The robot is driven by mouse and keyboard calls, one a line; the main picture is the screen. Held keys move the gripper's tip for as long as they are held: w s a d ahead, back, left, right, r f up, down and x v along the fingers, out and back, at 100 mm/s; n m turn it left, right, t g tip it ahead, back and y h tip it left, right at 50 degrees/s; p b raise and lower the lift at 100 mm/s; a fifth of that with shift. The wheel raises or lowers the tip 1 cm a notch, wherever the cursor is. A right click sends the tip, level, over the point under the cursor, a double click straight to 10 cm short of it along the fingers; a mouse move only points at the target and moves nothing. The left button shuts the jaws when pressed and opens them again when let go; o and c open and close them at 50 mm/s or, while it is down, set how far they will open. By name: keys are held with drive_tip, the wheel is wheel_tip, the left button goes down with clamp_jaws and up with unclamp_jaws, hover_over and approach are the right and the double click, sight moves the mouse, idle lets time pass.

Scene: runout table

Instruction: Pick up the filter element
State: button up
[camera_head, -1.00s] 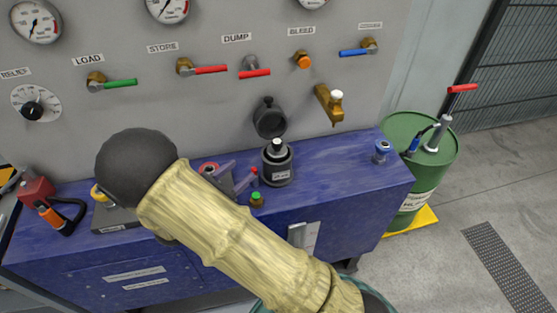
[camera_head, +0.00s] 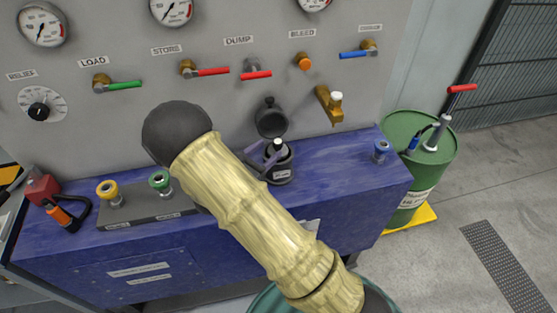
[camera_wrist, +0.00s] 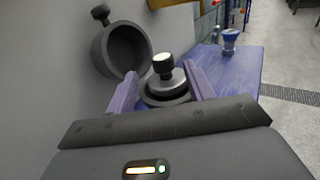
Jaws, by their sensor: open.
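The filter element (camera_head: 277,146), with a pale-topped dark knob, stands upright in a dark round housing (camera_head: 283,176) on the blue bench. In the wrist view the element (camera_wrist: 165,76) shows a grey metallic top below its knob, inside the housing's rim (camera_wrist: 152,101). The housing's dark round lid (camera_head: 271,118) is swung open behind it; it also shows in the wrist view (camera_wrist: 122,50). My gripper (camera_wrist: 160,80) is open, its two purple fingers on either side of the element. I cannot tell whether they touch it. The element's lower part is hidden.
Behind the blue bench (camera_head: 350,178) stands a grey panel with gauges and coloured levers; a brass tap (camera_head: 328,103) juts out right of the lid. A green drum (camera_head: 430,150) is at right.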

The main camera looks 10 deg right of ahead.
sight(274, 148)
drive_tip(key=x, duration=0.1)
drive_tip(key=p+x, duration=0.1)
drive_tip(key=x, duration=0.3)
drive_tip(key=shift+s+d+f+p, duration=0.1)
drive_tip(key=shift+d+f+p, duration=0.15)
drive_tip(key=shift+f+p, duration=0.1)
drive_tip(key=shift+a, duration=0.1)
clamp_jaws()
